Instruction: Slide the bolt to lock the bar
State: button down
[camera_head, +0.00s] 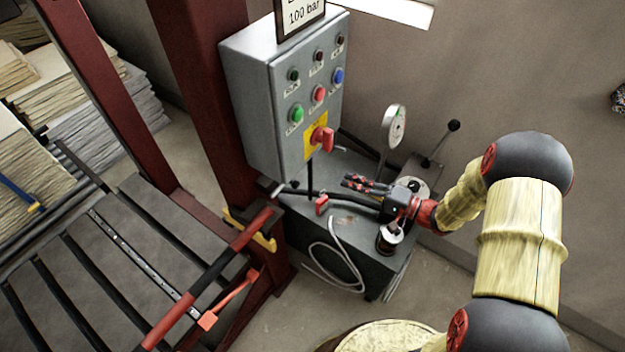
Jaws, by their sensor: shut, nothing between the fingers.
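A long red and black bar (212,271) runs diagonally beside the dark red post at lower centre-left. Its upper end lies by a yellow bracket (262,240) on the post. My gripper (360,184) is at the picture's centre, above the grey machine unit and right of the bar and bracket. It is shut and empty, fingers pointing left, clear of the bar.
A grey control box (262,110) with several coloured buttons and a red switch stands above the bracket. The grey machine unit (375,262) carries a round gauge (394,127), a black-knobbed lever (440,145) and hoses. A slatted dark bed (110,255) lies at left.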

dwell(0.3)
jog(key=w+a+f+b, duration=0.1)
jog(key=w+a+b, duration=0.1)
jog(key=a, duration=0.9)
jog(key=shift+w, duration=0.35)
jog(key=shift+a, duration=0.15)
jog(key=s+a, duration=0.1)
jog(key=s, duration=0.1)
jog(key=s+a+b, duration=0.1)
jog(key=s+a, duration=0.1)
jog(key=shift+s+a, duration=0.2)
